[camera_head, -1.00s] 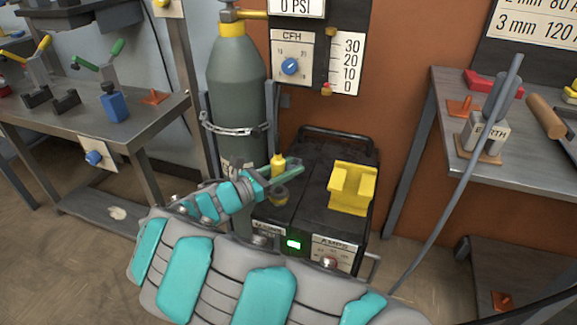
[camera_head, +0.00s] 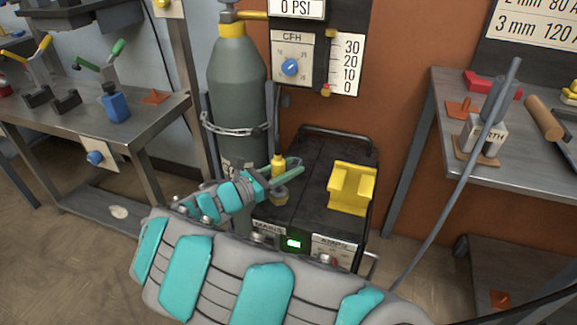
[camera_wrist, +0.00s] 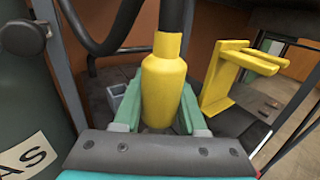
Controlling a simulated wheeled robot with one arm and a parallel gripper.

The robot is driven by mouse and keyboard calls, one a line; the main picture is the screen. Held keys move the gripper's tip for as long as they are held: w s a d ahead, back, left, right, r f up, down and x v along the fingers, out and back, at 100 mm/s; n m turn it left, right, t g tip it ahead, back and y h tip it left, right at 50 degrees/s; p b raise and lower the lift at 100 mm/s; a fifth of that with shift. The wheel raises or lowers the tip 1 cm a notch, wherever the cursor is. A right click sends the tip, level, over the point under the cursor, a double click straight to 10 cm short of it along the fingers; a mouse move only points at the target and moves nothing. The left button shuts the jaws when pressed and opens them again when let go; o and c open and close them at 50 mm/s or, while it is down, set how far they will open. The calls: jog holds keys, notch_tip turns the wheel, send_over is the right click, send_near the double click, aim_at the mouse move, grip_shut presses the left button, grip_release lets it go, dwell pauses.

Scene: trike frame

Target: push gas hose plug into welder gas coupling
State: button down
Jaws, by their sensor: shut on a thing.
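The yellow gas hose plug (camera_wrist: 164,88) stands upright between the two green fingers of my gripper (camera_wrist: 158,112), with a dark hose leading up from its top. In the head view the plug (camera_head: 278,166) is above the rear left part of the welder's dark top (camera_head: 312,180). My gripper (camera_head: 284,174) is shut on it there.
A yellow bracket (camera_head: 350,188) stands on the welder to the right of my gripper. The chained grey gas cylinder (camera_head: 237,90) is close behind on the left. A small grey box-like part (camera_wrist: 116,96) shows left of the plug in the wrist view.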

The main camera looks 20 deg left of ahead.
jog(key=shift+f+b, duration=0.35)
jog(key=shift+f, duration=1.75)
jog(key=shift+c, duration=1.9)
grip_release()
jog(key=shift+a, duration=0.1)
jog(key=v, duration=0.7)
jog(key=shift+s+a, duration=0.2)
jog(key=shift+s, duration=0.1)
